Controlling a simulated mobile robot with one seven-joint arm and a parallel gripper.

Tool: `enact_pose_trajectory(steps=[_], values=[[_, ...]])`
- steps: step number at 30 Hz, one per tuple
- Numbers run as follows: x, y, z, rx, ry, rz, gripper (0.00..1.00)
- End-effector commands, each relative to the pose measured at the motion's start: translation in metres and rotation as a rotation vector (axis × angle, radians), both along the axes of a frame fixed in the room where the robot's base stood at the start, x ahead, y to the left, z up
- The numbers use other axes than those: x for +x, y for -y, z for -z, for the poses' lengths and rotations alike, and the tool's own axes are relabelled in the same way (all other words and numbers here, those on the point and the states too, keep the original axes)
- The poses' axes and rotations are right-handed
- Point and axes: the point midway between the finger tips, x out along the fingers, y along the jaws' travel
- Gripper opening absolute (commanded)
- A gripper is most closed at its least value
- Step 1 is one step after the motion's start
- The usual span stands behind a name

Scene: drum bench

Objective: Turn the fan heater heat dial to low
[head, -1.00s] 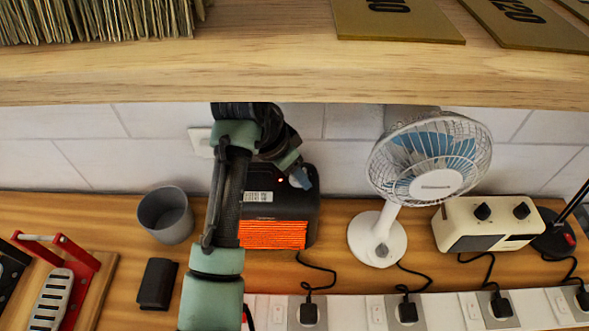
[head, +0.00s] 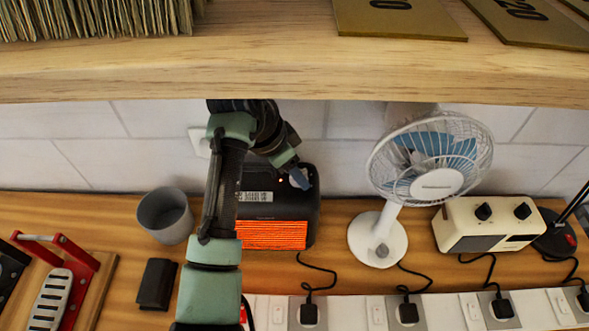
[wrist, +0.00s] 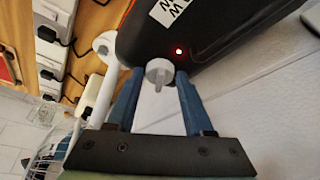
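The fan heater (head: 285,207) is a dark box on the bench with a glowing orange grille (head: 272,235). It fills the top of the wrist view (wrist: 138,38), where a red light (wrist: 179,51) is lit on it. Its heat dial (wrist: 158,72) is a small white knob with a narrow raised pointer. My gripper (wrist: 159,80) is open, with its blue fingertips on either side of the dial and gaps showing between. In the head view my gripper (head: 300,178) is at the heater's upper right and hides the dial. The dial's markings cannot be read.
A wooden shelf (head: 290,75) crosses above the bench. A white fan (head: 378,240) and a cream two-knob box (head: 487,225) stand right of the heater. A grey cup (head: 165,216) and a black block (head: 157,284) are to its left. Plugged sockets (head: 420,312) line the front.

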Motion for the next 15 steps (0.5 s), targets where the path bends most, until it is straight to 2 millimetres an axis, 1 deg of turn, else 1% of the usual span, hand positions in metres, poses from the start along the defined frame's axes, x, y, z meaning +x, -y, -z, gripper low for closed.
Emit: enact_pose_trajectory(steps=[1,3,11,15], values=[[0.0002,-0.0003,-0.0003,0.000,0.000,-0.001,0.63],[0.0001,-0.0002,-0.0003,0.000,0.000,-0.001,0.76],[-0.0001,-0.0001,0.0000,0.000,0.000,-0.001,0.76],[-0.0010,-0.0028,-0.0068,0.000,0.002,-0.001,0.76]])
